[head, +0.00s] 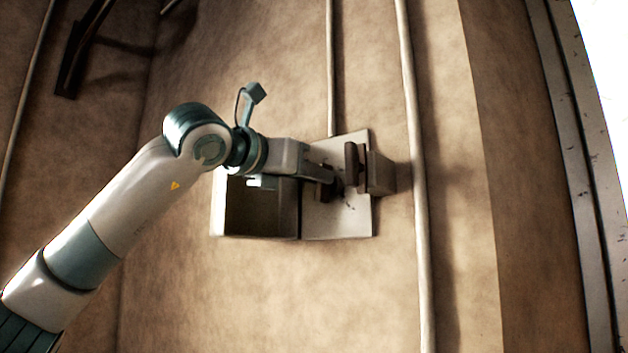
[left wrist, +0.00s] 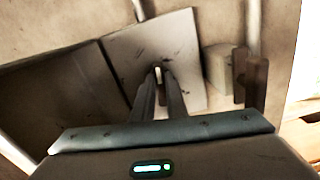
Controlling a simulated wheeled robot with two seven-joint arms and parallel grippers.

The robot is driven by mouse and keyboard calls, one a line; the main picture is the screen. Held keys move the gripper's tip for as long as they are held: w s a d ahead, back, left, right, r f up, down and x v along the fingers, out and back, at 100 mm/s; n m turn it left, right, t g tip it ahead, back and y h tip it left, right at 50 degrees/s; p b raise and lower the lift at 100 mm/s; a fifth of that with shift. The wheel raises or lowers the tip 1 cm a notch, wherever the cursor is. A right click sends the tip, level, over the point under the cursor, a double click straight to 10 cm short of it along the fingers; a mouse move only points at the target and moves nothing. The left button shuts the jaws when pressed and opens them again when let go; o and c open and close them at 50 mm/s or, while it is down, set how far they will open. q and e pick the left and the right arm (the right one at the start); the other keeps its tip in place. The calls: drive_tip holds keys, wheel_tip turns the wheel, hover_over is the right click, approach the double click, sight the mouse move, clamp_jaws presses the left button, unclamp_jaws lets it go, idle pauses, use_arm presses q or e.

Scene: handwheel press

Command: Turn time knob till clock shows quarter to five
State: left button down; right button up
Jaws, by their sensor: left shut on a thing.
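A pale square plate (head: 345,222) is fixed on the wall; it also shows in the left wrist view (left wrist: 185,45). My left gripper (head: 333,186) reaches in front of the plate from the left, and its fingers (left wrist: 158,76) meet close together at the plate. It is shut on a small dark part at the plate, which I take for the time knob; the fingers hide most of it. Small dark marks show on the plate near the fingertips. I cannot make out clock hands or a time. My right gripper is not in view.
An open-fronted box (head: 217,208) adjoins the plate on the left, below my wrist. A pale block (head: 380,174) with a brown upright piece (head: 352,164) juts out at the plate's right. A vertical pipe (head: 416,200) runs further right. The wall below is bare.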

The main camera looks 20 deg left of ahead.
use_arm(q)
drive_tip(key=shift+s+d+f+m+b, duration=0.1)
drive_tip(key=shift+m+b, duration=0.35)
drive_tip(key=shift+m, duration=1.25)
drive_tip(key=shift+d+f+m+b, duration=0.15)
drive_tip(key=shift+m+b, duration=0.25)
drive_tip(key=shift+m, duration=1.3)
drive_tip(key=shift+s+d+r+m+b, duration=0.1)
drive_tip(key=shift+m+b, duration=0.35)
drive_tip(key=shift+m, duration=1.25)
drive_tip(key=c, duration=1.8)
unclamp_jaws()
drive_tip(key=shift+o, duration=0.2)
drive_tip(key=shift+f, duration=0.1)
